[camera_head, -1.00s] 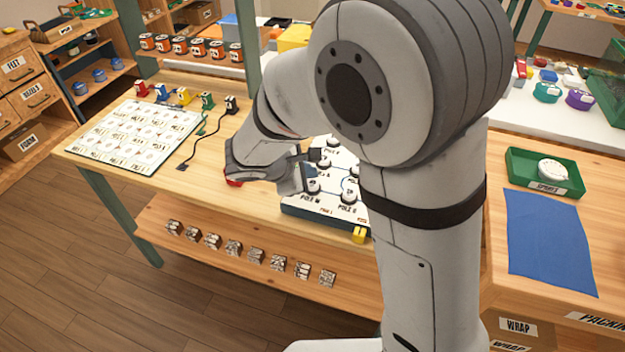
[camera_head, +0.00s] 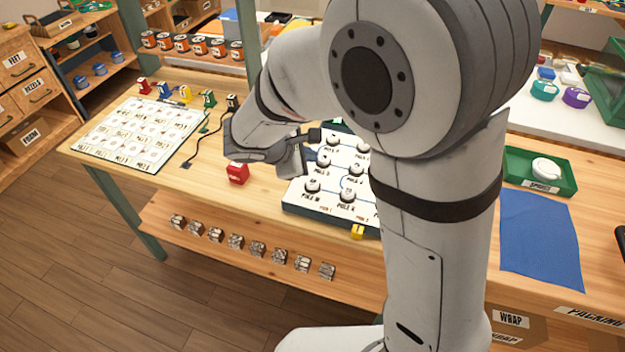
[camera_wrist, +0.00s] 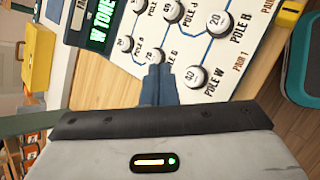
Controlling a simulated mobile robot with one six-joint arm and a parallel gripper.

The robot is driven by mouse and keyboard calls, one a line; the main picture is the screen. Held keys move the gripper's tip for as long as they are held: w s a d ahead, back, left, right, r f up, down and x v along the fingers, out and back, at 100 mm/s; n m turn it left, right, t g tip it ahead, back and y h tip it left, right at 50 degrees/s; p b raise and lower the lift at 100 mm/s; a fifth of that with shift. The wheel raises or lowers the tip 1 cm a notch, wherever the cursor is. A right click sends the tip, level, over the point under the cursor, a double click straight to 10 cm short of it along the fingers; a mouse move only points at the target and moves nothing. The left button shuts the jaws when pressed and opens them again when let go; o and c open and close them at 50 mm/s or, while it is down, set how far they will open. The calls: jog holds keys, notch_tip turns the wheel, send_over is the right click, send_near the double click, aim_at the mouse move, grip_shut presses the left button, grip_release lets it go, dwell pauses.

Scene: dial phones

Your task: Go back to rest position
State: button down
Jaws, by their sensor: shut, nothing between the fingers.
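My gripper shows at the bottom of the wrist view, its fingertips (camera_wrist: 160,72) shut together with nothing between them. In the head view the gripper (camera_head: 291,160) hangs over the left edge of a white board (camera_head: 327,180) with round knobs labelled "POLE". The board also shows in the wrist view (camera_wrist: 180,50), with a green lettered display (camera_wrist: 103,25). A red block (camera_head: 237,173) stands on the table left of the board. My arm hides the board's right part. From these views I cannot tell the fingertips' height above the board.
A white card grid (camera_head: 140,132) lies at the table's left, with several small coloured blocks (camera_head: 184,94) behind it. A black cable (camera_head: 205,135) runs beside it. A yellow block (camera_head: 357,232) sits at the board's front edge. A green tray (camera_head: 540,172) and blue cloth (camera_head: 540,238) lie right.

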dwell(0.3)
jog(key=s+d+r+m+g+y, duration=0.2)
jog(key=s+d+r+m+y, duration=0.1)
jog(key=s+d+m, duration=0.4)
jog(key=s+d+r+m+g+y, duration=0.2)
jog(key=s+d+r+m+y, duration=0.1)
jog(key=s+d+m, duration=0.5)
jog(key=shift+s+r+m, duration=0.15)
jog(key=shift+s+m, duration=1.45)
jog(key=shift+s, duration=0.1)
